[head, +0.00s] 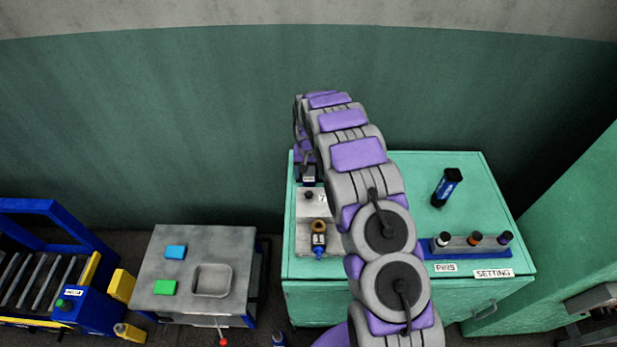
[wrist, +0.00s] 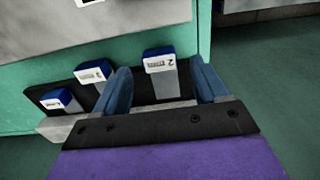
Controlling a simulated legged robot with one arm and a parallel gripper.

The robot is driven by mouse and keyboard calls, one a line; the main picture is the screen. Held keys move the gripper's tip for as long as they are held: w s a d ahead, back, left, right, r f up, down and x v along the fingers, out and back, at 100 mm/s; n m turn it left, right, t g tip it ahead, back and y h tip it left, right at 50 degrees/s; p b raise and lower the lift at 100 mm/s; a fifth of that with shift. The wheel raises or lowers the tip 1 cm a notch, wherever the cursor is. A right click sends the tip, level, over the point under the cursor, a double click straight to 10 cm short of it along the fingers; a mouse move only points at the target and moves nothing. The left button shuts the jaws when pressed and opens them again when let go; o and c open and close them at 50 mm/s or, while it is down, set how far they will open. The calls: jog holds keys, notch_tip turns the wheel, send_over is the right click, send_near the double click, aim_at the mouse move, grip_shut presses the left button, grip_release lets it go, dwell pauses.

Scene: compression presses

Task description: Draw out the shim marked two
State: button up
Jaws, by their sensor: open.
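The shim marked 2 (wrist: 162,80) has a blue head with a white label and a grey shank. In the wrist view it stands in a dark slotted holder (wrist: 36,92). My gripper (wrist: 162,84) is open, with one blue finger on each side of this shim and a visible gap on both sides. The shim's lower end is hidden by the holder and my gripper's dark plate. A shim marked 3 (wrist: 90,75) and another blue-headed shim (wrist: 58,99) stand to the left, outside the fingers. In the head view my arm hides the shims.
The green cabinet (head: 461,171) carries a blue rack (head: 460,250) with several knobbed pins and a dark blue cylinder (head: 446,188). A small grey table (head: 222,249) with a blue block (head: 176,252) and a green block (head: 165,288) stands left, beyond a gap.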

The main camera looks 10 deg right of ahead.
aim_at(309, 181)
notch_tip(309, 181, up, 13)
jog(key=p, duration=0.1)
jog(key=shift+r, duration=0.15)
jog(key=shift+r, duration=0.1)
dwell(0.4)
jog(key=s+d+r, duration=0.1)
jog(key=s+r, duration=0.6)
jog(key=s, duration=0.4)
jog(key=s+r, duration=0.7)
jog(key=s, duration=0.4)
jog(key=s+n+g+b, duration=0.1)
jog(key=s+n, duration=0.1)
jog(key=s, duration=2.6)
jog(key=shift+a+f+g+b, duration=0.2)
jog(key=shift+f+g+b, duration=0.05)
jog(key=shift+g+b, duration=0.15)
